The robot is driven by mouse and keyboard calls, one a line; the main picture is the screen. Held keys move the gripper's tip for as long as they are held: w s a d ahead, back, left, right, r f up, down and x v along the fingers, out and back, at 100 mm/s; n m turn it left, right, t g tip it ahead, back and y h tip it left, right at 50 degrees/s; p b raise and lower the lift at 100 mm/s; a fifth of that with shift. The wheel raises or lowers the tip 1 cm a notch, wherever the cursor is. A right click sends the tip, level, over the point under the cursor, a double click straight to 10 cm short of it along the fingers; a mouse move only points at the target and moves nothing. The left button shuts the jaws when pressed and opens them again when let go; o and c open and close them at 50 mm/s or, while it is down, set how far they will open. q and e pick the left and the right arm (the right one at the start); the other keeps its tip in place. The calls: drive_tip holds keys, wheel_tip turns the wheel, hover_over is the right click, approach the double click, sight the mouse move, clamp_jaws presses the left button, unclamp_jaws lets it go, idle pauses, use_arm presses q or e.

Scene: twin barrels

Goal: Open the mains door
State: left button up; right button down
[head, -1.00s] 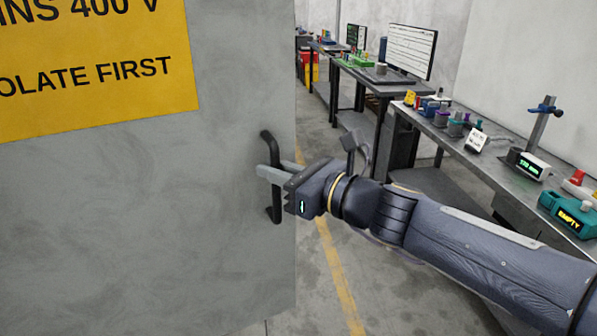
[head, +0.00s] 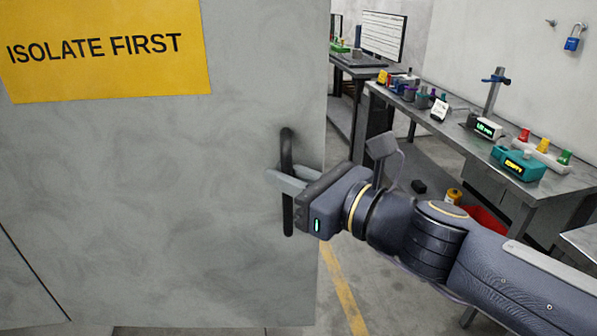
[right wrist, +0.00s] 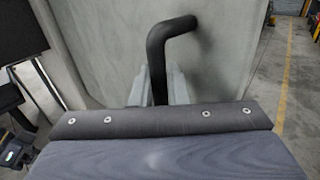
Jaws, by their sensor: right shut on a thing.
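The mains door (head: 150,220) is a large grey panel filling the left half of the head view. A yellow sign (head: 105,75) on it reads "ISOLATE FIRST". Its black upright bar handle (head: 287,148) sits near the right edge. My right gripper (head: 285,182) is shut on the handle's middle, coming in from the right. In the right wrist view, the handle's bent end (right wrist: 165,40) rises between the two pale fingers, against the grey panel. The fingers hide part of the bar.
A workbench (head: 545,180) with a teal device, a stand and small coloured items runs along the right wall. A blue padlock (head: 572,43) hangs on that wall. Open floor with a yellow line (head: 340,285) lies between the door and the bench.

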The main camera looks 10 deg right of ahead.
drive_tip(key=shift+s+a+r, duration=0.1)
drive_tip(key=shift+r, duration=0.05)
drive_tip(key=c, duration=1.5)
unclamp_jaws()
drive_tip(key=shift+a, duration=0.1)
drive_tip(key=shift+s+d, duration=0.1)
drive_tip(key=shift+d, duration=0.15)
drive_tip(key=p+v, duration=0.2)
drive_tip(key=v, duration=0.5)
drive_tip(key=shift+d+p, duration=0.15)
drive_tip(key=shift+p, duration=0.15)
drive_tip(key=shift+s, duration=0.1)
